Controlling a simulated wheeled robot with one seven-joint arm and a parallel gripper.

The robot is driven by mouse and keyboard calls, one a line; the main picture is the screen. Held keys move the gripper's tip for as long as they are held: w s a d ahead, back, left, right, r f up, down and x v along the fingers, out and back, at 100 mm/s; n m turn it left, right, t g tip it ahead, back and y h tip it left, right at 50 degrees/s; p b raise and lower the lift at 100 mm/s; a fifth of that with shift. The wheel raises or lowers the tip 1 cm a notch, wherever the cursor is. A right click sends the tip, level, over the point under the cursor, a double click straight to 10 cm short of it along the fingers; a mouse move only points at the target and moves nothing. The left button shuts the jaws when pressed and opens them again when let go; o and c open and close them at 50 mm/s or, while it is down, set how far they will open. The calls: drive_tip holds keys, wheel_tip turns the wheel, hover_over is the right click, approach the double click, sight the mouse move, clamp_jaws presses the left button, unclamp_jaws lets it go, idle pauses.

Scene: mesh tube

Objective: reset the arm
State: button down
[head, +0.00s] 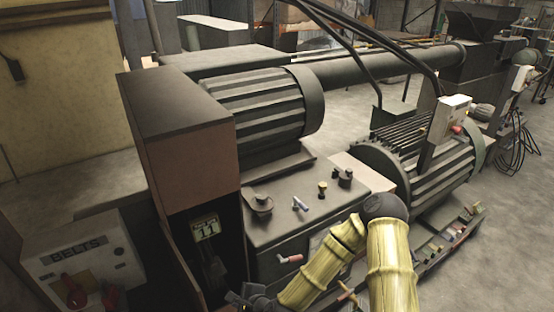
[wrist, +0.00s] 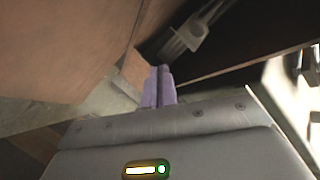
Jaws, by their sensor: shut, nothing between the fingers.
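My arm (head: 390,262) shows in the head view as yellow, bamboo-like links. It bends at a dark joint and reaches down to the left. My gripper (head: 252,299) is dark and small at the bottom edge there, in front of the machine's tall brown cabinet (head: 180,140). In the wrist view, the purple fingers of my gripper (wrist: 158,82) are together with nothing between them. A brown panel (wrist: 65,50) lies to their left. A grey bracket-like part (wrist: 185,38) shows just beyond the tips; I cannot tell whether they touch it.
A ribbed motor (head: 255,105) and a top plate with small knobs (head: 300,200) stand behind my arm. A second ribbed motor (head: 440,165) is to the right. A "BELTS" control box (head: 85,260) stands lower left. Bare concrete floor (head: 515,235) lies at the right.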

drive_tip(key=s+d+r+n+g+h, duration=0.1)
drive_tip(key=d+r+n+g+h, duration=0.4)
drive_tip(key=d+n, duration=0.8)
drive_tip(key=s+d+r+n+h, duration=0.1)
drive_tip(key=s+d+r+n, duration=0.1)
drive_tip(key=d+r, duration=0.5)
drive_tip(key=s+d+r+n+t+h, duration=0.1)
drive_tip(key=s+d+r+n, duration=0.1)
drive_tip(key=s+d+r, duration=0.3)
wheel_tip(320, 180, up, 3)
drive_tip(key=shift+s+d+f+h, duration=0.1)
drive_tip(key=shift+s+d+h, duration=0.25)
drive_tip(key=shift+d, duration=0.55)
